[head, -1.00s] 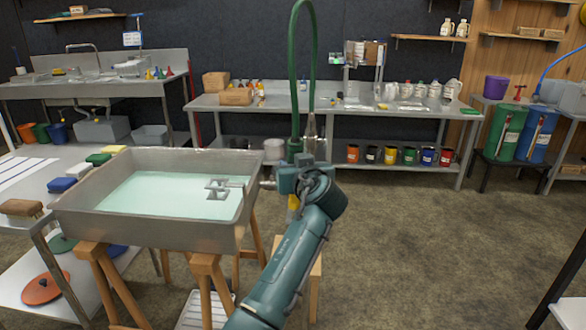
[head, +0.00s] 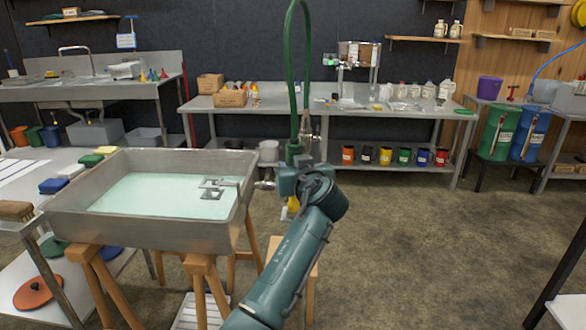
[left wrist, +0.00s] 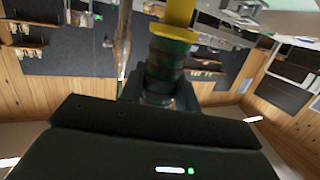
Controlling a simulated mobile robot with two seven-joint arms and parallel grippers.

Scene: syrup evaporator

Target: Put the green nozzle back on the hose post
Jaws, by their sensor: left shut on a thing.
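My left gripper (head: 291,180) is shut on the green nozzle, upright beside the steel pan's right wall. The nozzle's yellow end (head: 293,205) shows just below the jaws. In the left wrist view the ribbed dark green nozzle body (left wrist: 168,68) sits in the jaws, with the yellow part beyond it. A green hose (head: 290,60) rises from above the gripper, loops near the top of the picture and comes down to a slim grey upright fitting (head: 306,128) just behind the gripper. I cannot tell whether that fitting is the hose post. My right gripper is not in view.
The steel pan (head: 145,230) of pale liquid stands on wooden trestles at the left, very close to my left gripper. A steel bench (head: 400,113) with mugs on its lower shelf stands behind. The floor (head: 430,250) at the right is clear.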

